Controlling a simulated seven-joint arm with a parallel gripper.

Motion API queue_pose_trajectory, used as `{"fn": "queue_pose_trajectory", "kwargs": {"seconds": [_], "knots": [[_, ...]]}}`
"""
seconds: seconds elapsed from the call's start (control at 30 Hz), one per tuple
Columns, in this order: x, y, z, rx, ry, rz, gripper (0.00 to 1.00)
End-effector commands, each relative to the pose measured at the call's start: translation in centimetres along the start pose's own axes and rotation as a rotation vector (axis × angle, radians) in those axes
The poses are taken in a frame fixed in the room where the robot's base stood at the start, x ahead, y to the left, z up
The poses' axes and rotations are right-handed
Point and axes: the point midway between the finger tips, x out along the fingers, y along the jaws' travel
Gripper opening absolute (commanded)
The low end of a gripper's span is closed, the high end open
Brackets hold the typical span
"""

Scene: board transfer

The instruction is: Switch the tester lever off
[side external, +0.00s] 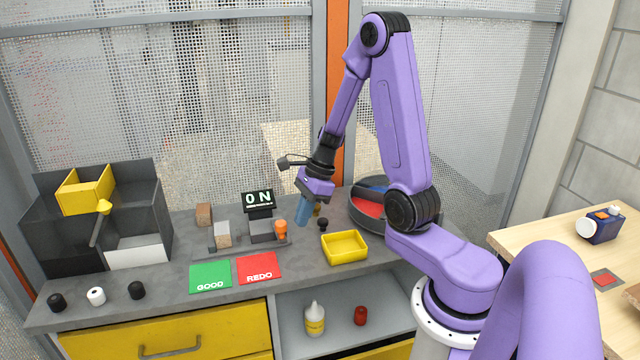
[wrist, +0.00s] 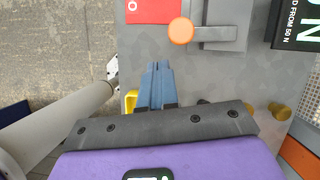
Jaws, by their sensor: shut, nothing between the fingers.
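The tester (side external: 263,228) stands on the grey bench, and its black display (side external: 258,199) reads "ON". Its lever has an orange knob (side external: 281,228) at the right end of the tester. In the wrist view the orange knob (wrist: 181,31) shows at the top, with the grey lever plate beside it and part of the display (wrist: 295,28) at the top right. My gripper (side external: 303,218) has blue fingers, shut and empty, pointing down just right of the knob. In the wrist view the fingertips (wrist: 158,66) lie below the knob, apart from it.
A yellow tray (side external: 345,260) sits right of my gripper. Green GOOD (side external: 210,278) and red REDO (side external: 259,270) cards lie in front of the tester. Wooden blocks (side external: 204,214) stand left of the display. A mesh fence closes the back.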

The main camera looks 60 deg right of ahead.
Motion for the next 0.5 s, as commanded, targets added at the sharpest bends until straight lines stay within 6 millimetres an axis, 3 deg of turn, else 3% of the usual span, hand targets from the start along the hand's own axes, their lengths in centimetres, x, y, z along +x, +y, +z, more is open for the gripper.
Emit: {"fn": "queue_pose_trajectory", "kwargs": {"seconds": [0.07, 0.5], "knots": [[-0.6, 0.6, -1.5, 0.007, 0.0, -0.002, 0.0], [-7.5, 1.4, -1.0, -0.001, -0.001, -0.008, 0.0]]}}
